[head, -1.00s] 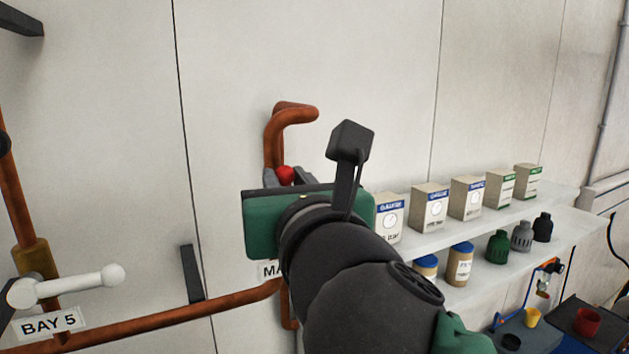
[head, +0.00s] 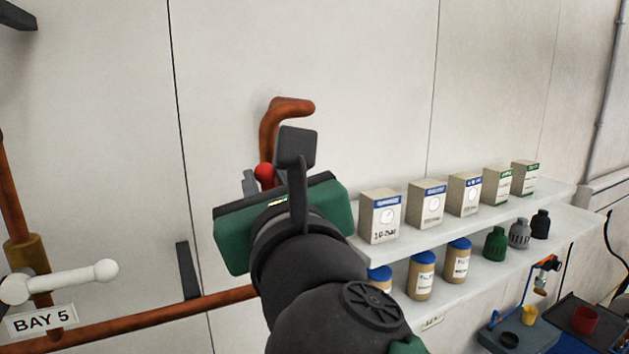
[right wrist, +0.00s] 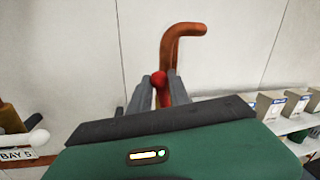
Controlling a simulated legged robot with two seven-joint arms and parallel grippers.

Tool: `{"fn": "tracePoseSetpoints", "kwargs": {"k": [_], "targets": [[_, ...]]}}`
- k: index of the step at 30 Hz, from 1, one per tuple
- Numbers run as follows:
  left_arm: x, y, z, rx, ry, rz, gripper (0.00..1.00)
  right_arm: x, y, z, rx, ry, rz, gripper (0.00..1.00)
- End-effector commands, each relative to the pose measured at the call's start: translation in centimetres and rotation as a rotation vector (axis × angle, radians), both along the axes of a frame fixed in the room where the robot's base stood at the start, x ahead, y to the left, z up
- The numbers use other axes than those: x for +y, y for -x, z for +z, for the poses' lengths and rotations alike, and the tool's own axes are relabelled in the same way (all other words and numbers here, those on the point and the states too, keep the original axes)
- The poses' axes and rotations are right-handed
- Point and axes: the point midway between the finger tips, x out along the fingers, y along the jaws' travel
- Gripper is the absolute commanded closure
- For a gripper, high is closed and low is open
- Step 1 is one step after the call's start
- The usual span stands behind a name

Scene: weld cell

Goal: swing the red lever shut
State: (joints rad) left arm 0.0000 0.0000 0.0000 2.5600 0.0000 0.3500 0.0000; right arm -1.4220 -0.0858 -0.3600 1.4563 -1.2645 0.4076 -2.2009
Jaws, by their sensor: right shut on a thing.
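The red lever shows as a red knob (head: 264,172) just past my right gripper in the head view; it also shows in the right wrist view (right wrist: 159,80). My right gripper (head: 258,180) is shut on the lever, with its grey fingers on either side of it in the right wrist view (right wrist: 160,92). The green gripper body hides the lever's lower part and its pivot. A copper pipe with a bent top (head: 272,128) rises behind the lever. My left gripper is not in view.
A white lever (head: 62,282) on a copper pipe stands at left above a BAY 5 sign (head: 42,321). A two-tier shelf (head: 470,228) at right carries boxes, jars and caps. A dark bar (head: 188,270) sits on the wall.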

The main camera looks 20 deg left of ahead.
Motion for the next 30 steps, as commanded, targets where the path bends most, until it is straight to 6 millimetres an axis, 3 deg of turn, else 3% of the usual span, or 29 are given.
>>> {"fn": "tracePoseSetpoints", "kwargs": {"k": [1, 15, 30], "targets": [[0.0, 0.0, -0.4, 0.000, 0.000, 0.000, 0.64, 0.2, 0.0, -0.8, -0.020, 0.031, -0.005, 1.00], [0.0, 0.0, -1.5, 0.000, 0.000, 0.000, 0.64, 1.6, 1.5, -1.7, -0.234, 0.215, -0.004, 1.00], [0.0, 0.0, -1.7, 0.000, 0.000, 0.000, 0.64, 1.9, 1.8, -1.8, -0.275, 0.248, -0.002, 1.00]]}}
